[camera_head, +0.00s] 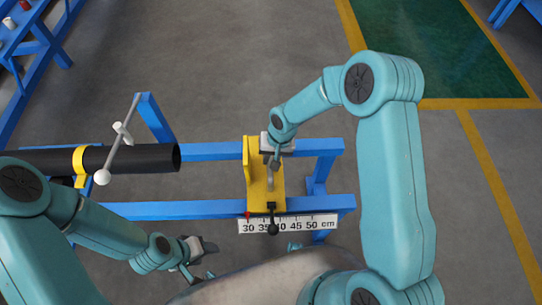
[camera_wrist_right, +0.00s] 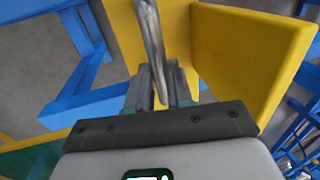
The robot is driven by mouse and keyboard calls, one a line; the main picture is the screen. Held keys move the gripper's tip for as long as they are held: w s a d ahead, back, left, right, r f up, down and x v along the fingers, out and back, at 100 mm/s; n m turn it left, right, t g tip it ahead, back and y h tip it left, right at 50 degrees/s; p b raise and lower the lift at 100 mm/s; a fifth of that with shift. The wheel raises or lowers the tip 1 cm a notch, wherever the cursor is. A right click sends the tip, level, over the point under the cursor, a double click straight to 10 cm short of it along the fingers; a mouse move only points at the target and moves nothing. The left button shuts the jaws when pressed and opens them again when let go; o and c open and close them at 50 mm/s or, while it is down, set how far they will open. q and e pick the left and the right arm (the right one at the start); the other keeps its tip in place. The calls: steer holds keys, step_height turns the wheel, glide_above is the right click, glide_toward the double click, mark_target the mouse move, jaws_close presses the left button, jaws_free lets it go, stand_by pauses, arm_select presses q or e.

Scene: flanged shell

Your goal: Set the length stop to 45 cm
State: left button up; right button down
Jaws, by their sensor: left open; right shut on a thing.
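The length stop (camera_head: 254,190) is a yellow carriage with an upright plate, sitting across two blue rails. A scale (camera_head: 290,224) marked 30 to 50 cm is fixed on the front rail. A small red pointer (camera_head: 248,214) on the stop is near the 30 mark. A black knobbed lever (camera_head: 273,228) hangs at the stop's front over the scale. My right gripper (camera_head: 271,163) is shut on the stop's grey metal handle (camera_wrist_right: 152,38), which runs between its fingers in the right wrist view. My left gripper (camera_head: 204,258) is open and empty, in front of the front rail, left of the scale.
A black pipe (camera_head: 145,158) lies at the left, held by a yellow clamp (camera_head: 80,162) with a white-knobbed bar (camera_head: 121,135). Its open end faces the stop with a gap between. The rails (camera_head: 315,146) are bare to the right of the stop.

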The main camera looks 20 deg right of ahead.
steer(key=s+d+b, duration=0.1)
steer(key=s+d, duration=0.3)
steer(key=d, duration=1)
steer(key=shift+d, duration=0.35)
steer(key=c, duration=1)
jaws_free()
steer(key=shift+s, duration=0.1)
steer(key=d+r, duration=0.1)
steer(key=r, duration=0.4)
steer(key=d+r+p, duration=0.1)
steer(key=r, duration=0.4)
steer(key=d+r, duration=0.1)
steer(key=r, duration=0.5)
steer(key=shift+s, duration=0.4)
steer(key=shift+s, duration=0.1)
